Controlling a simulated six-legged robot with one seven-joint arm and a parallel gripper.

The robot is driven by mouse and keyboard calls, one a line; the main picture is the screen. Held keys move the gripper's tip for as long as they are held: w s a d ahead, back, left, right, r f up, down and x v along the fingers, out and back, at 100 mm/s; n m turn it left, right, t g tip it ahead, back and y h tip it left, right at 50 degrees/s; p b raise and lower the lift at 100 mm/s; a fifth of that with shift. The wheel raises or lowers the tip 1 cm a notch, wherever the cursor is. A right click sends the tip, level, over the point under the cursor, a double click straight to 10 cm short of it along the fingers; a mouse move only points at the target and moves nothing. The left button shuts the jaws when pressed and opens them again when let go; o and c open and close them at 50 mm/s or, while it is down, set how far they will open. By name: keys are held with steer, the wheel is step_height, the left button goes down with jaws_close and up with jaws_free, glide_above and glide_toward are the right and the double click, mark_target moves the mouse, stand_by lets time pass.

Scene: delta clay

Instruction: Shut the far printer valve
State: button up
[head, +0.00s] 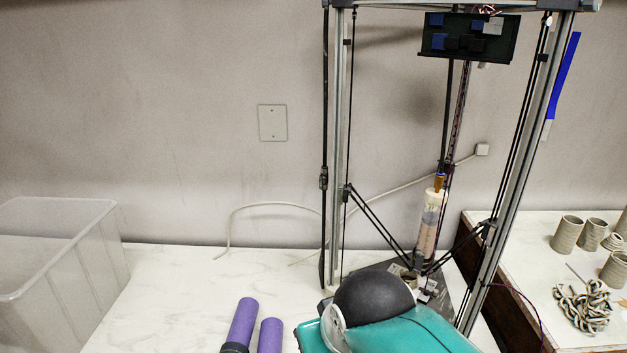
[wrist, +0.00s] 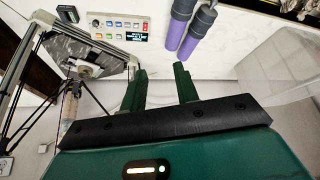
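The clay printer's tall frame (head: 337,150) stands against the wall in the head view, with a clay-filled tube (head: 430,225) hanging inside it. The frame also shows at the left of the wrist view (wrist: 25,70). Two purple cylinders (head: 241,322) lie side by side on the white table; in the wrist view they (wrist: 180,30) have grey and dark collars. I cannot make out for certain which part is the far valve. My gripper (wrist: 160,85) is open and empty in the wrist view, its dark green fingers apart, with the cylinders beyond them. My arm hides the front of the printer base.
A control box (wrist: 118,28) with coloured buttons and a lit display lies beside the printer. A clear bin (head: 60,260) stands at the left of the head view. Clay cups (head: 567,234) and coiled clay (head: 583,306) are on the right-hand table.

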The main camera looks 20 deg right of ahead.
steer(key=w+a+r+t+y, duration=0.1)
steer(key=w+a+r+t, duration=0.1)
steer(key=w, duration=0.4)
steer(key=w+a+r+t+y, duration=0.2)
steer(key=w+a, duration=0.1)
steer(key=w, duration=0.2)
steer(key=m+t+h, duration=0.4)
steer(key=m+h, duration=0.5)
steer(key=h, duration=0.6)
glide_toward(320, 179)
steer(key=x, duration=0.8)
jaws_close()
